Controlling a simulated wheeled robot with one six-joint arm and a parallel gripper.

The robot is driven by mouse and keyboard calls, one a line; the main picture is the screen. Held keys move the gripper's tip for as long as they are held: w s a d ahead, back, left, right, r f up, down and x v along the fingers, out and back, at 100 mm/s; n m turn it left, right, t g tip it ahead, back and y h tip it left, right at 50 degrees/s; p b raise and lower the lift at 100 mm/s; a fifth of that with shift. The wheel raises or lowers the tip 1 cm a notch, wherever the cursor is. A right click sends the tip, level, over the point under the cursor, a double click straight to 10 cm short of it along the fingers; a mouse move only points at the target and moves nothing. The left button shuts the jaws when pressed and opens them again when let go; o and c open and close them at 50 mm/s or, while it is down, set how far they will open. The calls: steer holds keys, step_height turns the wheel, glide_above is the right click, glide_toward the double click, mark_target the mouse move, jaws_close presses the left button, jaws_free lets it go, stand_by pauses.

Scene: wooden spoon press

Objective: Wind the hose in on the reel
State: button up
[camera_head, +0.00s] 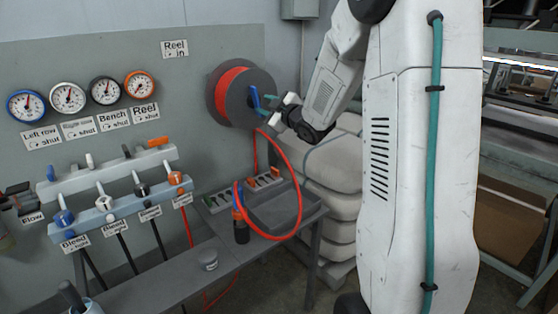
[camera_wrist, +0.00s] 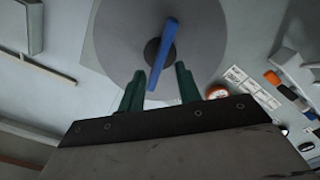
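The reel (camera_head: 218,95) is a dark drum with red hose (camera_head: 283,155) wound on it, mounted on the wall panel. A length of hose hangs from it and loops over the bench to a dark bottle-like end piece with orange and blue bands (camera_head: 241,226). The reel's blue handle (camera_head: 254,97) sticks out at its face. My gripper (camera_head: 267,104) is at the reel's front. In the wrist view, my gripper (camera_wrist: 159,68) has its two teal fingers apart, with the blue handle (camera_wrist: 165,50) between them in the picture and gaps on both sides. Contact is not visible.
Gauges (camera_head: 68,98) and a valve manifold (camera_head: 110,208) are at left. The bench (camera_head: 165,280) holds a tray (camera_head: 275,207) and a small grey tin (camera_head: 208,260). Stacked pale sacks (camera_head: 335,180) stand behind my arm.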

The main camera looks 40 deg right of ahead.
steer(key=s+a+f+m+g+h, duration=0.1)
steer(key=s+a+m+g, duration=0.3)
steer(key=s, duration=0.9)
steer(key=s+a+f+m+g+h, duration=0.1)
steer(key=s+a+m+g, duration=0.3)
steer(key=s+a+g, duration=0.4)
steer(key=s+a, duration=0.3)
steer(key=s, duration=0.2)
steer(key=shift+s+m+h, duration=0.4)
steer(key=shift+f, duration=0.15)
